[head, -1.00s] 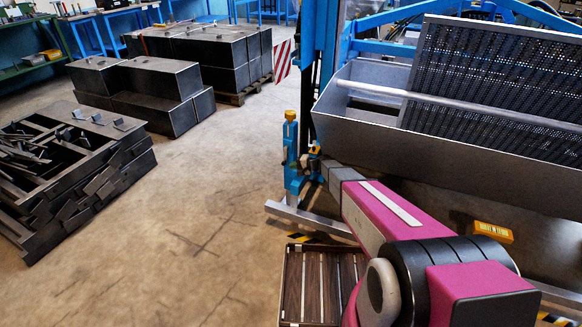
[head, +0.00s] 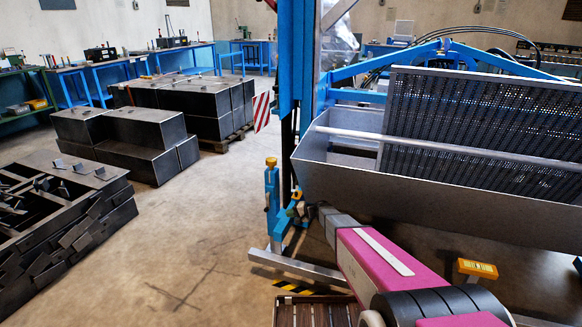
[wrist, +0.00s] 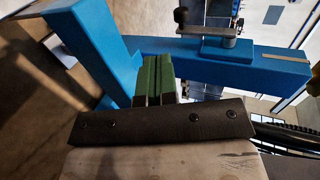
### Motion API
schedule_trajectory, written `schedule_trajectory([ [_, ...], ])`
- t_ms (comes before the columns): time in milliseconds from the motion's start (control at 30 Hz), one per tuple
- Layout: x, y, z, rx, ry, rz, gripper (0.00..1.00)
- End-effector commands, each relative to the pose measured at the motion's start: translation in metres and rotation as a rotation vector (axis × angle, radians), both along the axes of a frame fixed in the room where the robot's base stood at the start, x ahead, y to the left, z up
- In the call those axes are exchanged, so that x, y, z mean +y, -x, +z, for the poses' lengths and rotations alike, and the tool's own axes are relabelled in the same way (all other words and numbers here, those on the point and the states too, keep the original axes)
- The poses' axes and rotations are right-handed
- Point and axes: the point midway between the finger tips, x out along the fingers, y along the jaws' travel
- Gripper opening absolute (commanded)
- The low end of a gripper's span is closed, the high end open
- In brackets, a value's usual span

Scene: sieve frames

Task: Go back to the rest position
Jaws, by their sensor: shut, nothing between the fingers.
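My gripper (wrist: 155,80) shows in the wrist view as two green fingers side by side, shut with nothing between them, beyond a dark plate. In that view a blue steel frame (wrist: 95,45) lies behind and around the fingertips; I cannot tell whether they touch it. In the head view my magenta arm reaches from the lower right toward the blue post of the machine (head: 293,100). The fingers are too small to make out there.
A grey trough (head: 420,190) with a perforated sieve panel (head: 480,125) stands right of the post. A yellow box (head: 477,268) lies under it. Steel boxes (head: 130,150) and a stack of frames (head: 65,225) stand left. The floor (head: 190,230) between is clear.

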Motion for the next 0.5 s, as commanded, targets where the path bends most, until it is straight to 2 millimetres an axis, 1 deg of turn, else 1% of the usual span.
schedule_trajectory([
  [67,-0.003,0.015,0.008,0.002,0.03,0.018,0.0],
  [167,-0.012,0.043,0.021,0.011,0.103,0.06,0.0],
  [267,-0.026,0.082,0.036,0.026,0.216,0.115,0.0],
  [300,-0.033,0.099,0.043,0.034,0.266,0.137,0.0],
  [367,-0.045,0.124,0.052,0.047,0.348,0.168,0.0],
  [400,-0.054,0.142,0.059,0.056,0.405,0.188,0.0],
  [467,-0.07,0.169,0.07,0.072,0.497,0.217,0.0],
  [500,-0.081,0.188,0.077,0.083,0.561,0.232,0.0],
])
